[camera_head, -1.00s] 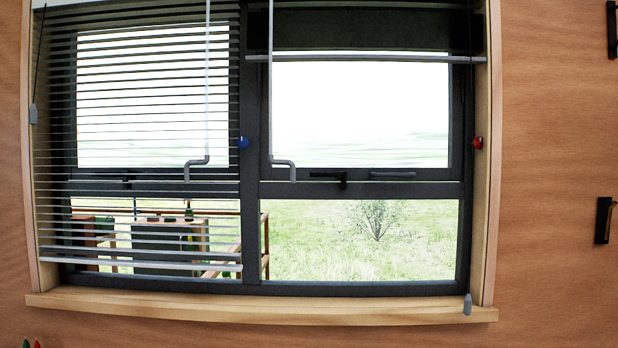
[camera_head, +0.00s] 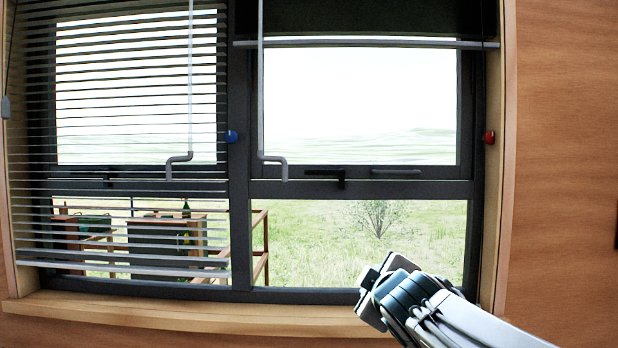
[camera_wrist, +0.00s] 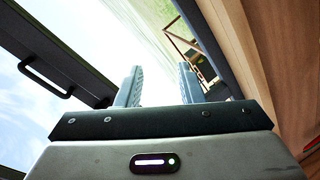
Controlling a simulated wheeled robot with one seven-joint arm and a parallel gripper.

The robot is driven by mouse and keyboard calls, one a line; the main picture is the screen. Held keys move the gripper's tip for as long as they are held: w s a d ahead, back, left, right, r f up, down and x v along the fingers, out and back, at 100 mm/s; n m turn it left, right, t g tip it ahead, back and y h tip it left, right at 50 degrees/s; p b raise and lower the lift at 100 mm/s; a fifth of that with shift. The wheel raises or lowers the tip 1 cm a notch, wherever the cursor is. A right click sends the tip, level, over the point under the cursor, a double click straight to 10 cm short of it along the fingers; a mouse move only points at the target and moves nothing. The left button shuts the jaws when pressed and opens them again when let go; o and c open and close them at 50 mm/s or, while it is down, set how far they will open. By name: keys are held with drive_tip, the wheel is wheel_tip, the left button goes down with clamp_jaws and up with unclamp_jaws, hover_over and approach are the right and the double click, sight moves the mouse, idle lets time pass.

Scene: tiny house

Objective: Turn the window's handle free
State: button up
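The window (camera_head: 350,187) has a dark frame, with its right half clear of slats. A black turning handle (camera_head: 330,174) sits on the crossbar below the upper right pane, its arm lying level to the left. A grey fixed pull bar (camera_head: 396,172) is to its right. My gripper (camera_head: 370,288) is low in front of the window, below and right of the handle, touching nothing that I can see. In the wrist view, my gripper (camera_wrist: 158,88) has its two fingers apart and nothing between them. A dark bar (camera_wrist: 48,82) shows to their left, apart from them.
A slatted blind (camera_head: 130,120) covers the left half, and a raised blind's bottom rail (camera_head: 365,43) crosses the right. A grey blind wand (camera_head: 261,90) hangs left of the handle. A blue knob (camera_head: 232,136) and a red knob (camera_head: 489,137) flank the right half. The wooden sill (camera_head: 200,316) juts out below.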

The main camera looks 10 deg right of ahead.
wheel_tip(320, 180, up, 10)
drive_tip(key=w+a+n+t+y, duration=0.2)
drive_tip(key=w+n+t, duration=0.1)
drive_tip(key=n+t, duration=0.15)
drive_tip(key=n+y, duration=0.4)
drive_tip(key=n, duration=0.3)
approach(318, 173)
drive_tip(key=p+x, duration=0.2)
drive_tip(key=x, duration=0.6)
drive_tip(key=shift+w+p, duration=0.15)
drive_tip(key=shift+p, duration=0.2)
clamp_jaws()
